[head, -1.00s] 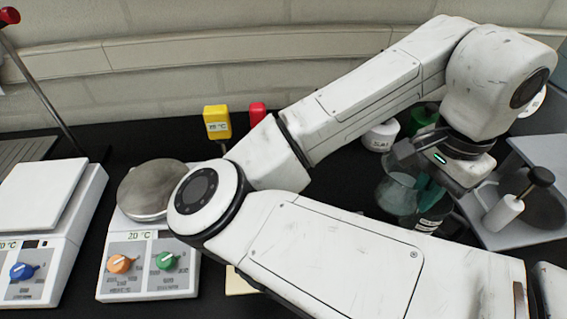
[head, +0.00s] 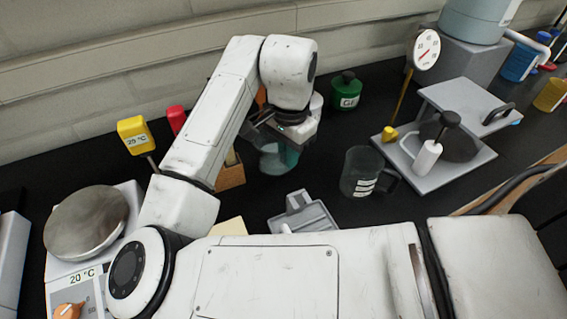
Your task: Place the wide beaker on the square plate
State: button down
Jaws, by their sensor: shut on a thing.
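My gripper (head: 285,132) is at the upper middle of the head view, shut on a clear, teal-tinted glass vessel (head: 274,163), which looks like the wide beaker. The arm and jaws hide the vessel's upper part, and I cannot tell whether its base touches the bench. The white unit with the square plate (head: 11,250) shows only as a sliver at the left edge; its top is mostly out of view. The gripper is well to the right of it.
A heater with a round metal plate (head: 86,222) stands beside the square-plate unit. A yellow tag (head: 134,135) and a red one (head: 176,119) stand behind.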

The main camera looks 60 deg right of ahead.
jog(key=shift+w+f, duration=0.4)
jog(key=shift+f, duration=0.05)
jog(key=f, duration=0.1)
jog(key=f+p, duration=0.1)
jog(key=shift+w+f, duration=0.3)
jog(key=shift+f, duration=0.65)
jog(key=shift+f, duration=0.15)
jog(key=c, duration=1.3)
grip_release()
jog(key=shift+o, duration=0.2)
